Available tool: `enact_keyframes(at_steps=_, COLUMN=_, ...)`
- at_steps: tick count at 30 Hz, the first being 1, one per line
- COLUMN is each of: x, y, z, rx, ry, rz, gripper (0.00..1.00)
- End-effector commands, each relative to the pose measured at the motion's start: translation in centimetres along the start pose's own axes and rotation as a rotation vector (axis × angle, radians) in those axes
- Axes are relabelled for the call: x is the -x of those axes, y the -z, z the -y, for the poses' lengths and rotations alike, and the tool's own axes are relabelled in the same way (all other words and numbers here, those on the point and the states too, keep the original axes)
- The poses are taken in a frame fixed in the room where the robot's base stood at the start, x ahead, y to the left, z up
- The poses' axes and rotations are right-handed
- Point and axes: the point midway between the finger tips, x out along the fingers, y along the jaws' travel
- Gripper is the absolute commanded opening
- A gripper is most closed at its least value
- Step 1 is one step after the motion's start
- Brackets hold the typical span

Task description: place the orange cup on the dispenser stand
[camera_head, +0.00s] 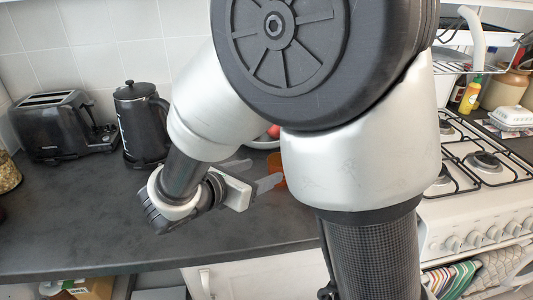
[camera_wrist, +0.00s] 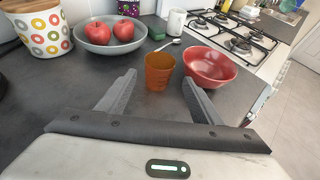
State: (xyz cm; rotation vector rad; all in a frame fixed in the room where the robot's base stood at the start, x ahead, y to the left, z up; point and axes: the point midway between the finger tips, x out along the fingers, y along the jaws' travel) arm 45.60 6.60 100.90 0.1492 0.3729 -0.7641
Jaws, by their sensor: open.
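The orange cup (camera_wrist: 159,72) stands upright on the dark counter in the wrist view, just beyond and between the fingertips of my gripper (camera_wrist: 160,84). In the head view only a sliver of the orange cup (camera_head: 276,170) shows behind my arm. My gripper (camera_head: 258,174) is open and empty, low over the counter, with its fingers pointing toward the cup. I cannot make out a dispenser stand in either view.
A red bowl (camera_wrist: 210,66) is close to the cup's right. A grey bowl with red apples (camera_wrist: 110,36) is behind. A spoon (camera_wrist: 168,44), patterned pot (camera_wrist: 36,30), kettle (camera_head: 142,124), toaster (camera_head: 60,126) and gas hob (camera_wrist: 245,40) are around. The left counter front is clear.

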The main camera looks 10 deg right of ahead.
Motion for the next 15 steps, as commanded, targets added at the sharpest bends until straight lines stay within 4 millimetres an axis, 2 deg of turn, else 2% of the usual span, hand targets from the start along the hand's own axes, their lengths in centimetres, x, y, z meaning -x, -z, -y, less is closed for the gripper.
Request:
enact_keyframes(at_steps=1, x=-1.3, y=0.2, z=0.2, rx=-0.001, ry=0.005, rz=0.0, gripper=0.6)
enact_keyframes(at_steps=6, x=-4.4, y=0.1, z=0.1, rx=-0.002, ry=0.004, rz=-0.001, gripper=0.6)
enact_keyframes(at_steps=15, x=-6.8, y=0.2, z=0.1, rx=-0.003, ry=0.004, rz=-0.001, gripper=0.6)
